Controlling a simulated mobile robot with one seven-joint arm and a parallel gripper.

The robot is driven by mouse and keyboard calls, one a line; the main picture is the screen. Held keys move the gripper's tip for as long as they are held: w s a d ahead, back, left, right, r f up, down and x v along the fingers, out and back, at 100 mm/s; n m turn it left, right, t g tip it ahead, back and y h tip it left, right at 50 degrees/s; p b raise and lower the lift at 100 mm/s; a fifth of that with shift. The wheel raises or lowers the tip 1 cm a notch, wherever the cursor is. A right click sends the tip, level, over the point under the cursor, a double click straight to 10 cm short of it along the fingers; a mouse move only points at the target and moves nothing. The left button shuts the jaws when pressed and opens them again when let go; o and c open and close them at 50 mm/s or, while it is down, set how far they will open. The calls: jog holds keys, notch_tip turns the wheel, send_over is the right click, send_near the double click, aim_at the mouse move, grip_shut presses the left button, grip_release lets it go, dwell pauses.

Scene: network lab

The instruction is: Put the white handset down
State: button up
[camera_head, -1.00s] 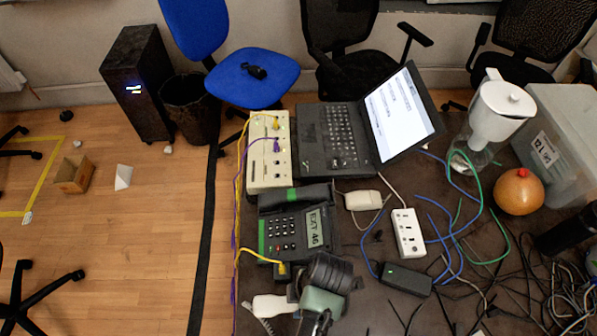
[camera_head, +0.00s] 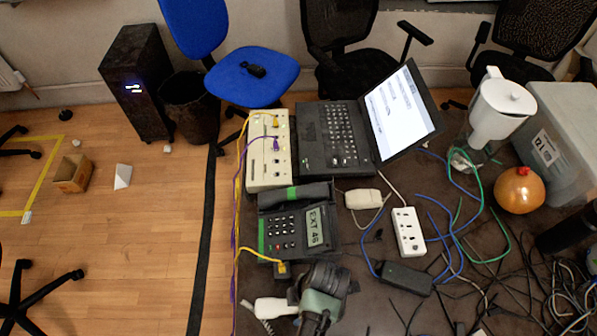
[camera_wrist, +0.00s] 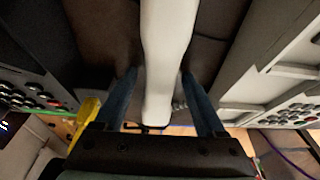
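The white handset (camera_head: 274,308) is at the bottom of the head view, to the left of my gripper, with a coiled cord below it. In the wrist view, the handset (camera_wrist: 166,45) runs from the top edge down between the two dark fingers of my gripper (camera_wrist: 160,75). The fingertips flank it closely on both sides, and my gripper looks shut on it. My wrist partly hides the handset's right end in the head view. Whether the handset touches the table below cannot be made out.
The dark desk phone marked EXT 46 (camera_head: 297,229) stands just behind. A white power strip (camera_head: 408,231), black adapter (camera_head: 405,277) and tangled cables lie to the right. The laptop (camera_head: 335,137), cream box (camera_head: 268,170), jug (camera_head: 494,108) and orange round vessel (camera_head: 520,190) stand farther back.

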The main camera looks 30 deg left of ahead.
jog(key=shift+r, duration=0.1)
jog(key=v, duration=1.2)
jog(key=w+r+m+t, duration=0.75)
jog(key=w+r, duration=0.55)
jog(key=w, duration=0.2)
jog(key=w+d+r+m+t, duration=0.1)
jog(key=w+r+m+t, duration=0.2)
jog(key=r, duration=0.5)
jog(key=w+r+m+t, duration=0.2)
jog(key=w+r+t, duration=0.2)
jog(key=r, duration=0.4)
jog(key=s+d+r+m+t, duration=0.1)
jog(key=d+r+m+t, duration=0.2)
jog(key=r, duration=0.9)
jog(key=s+d+r+m+t, duration=0.1)
jog(key=r+m+t, duration=0.35)
jog(key=r, duration=0.75)
jog(key=s+d+r+m+t+h, duration=0.2)
jog(key=s+r+m+t, duration=0.2)
jog(key=s+r, duration=0.6)
notch_tip(320, 180, up, 5)
jog(key=t+p, duration=0.1)
jog(key=t, duration=0.1)
jog(key=shift+s+d+f+m+t, duration=0.2)
jog(key=shift+s+m+t, duration=0.1)
jog(key=shift+m+t, duration=0.1)
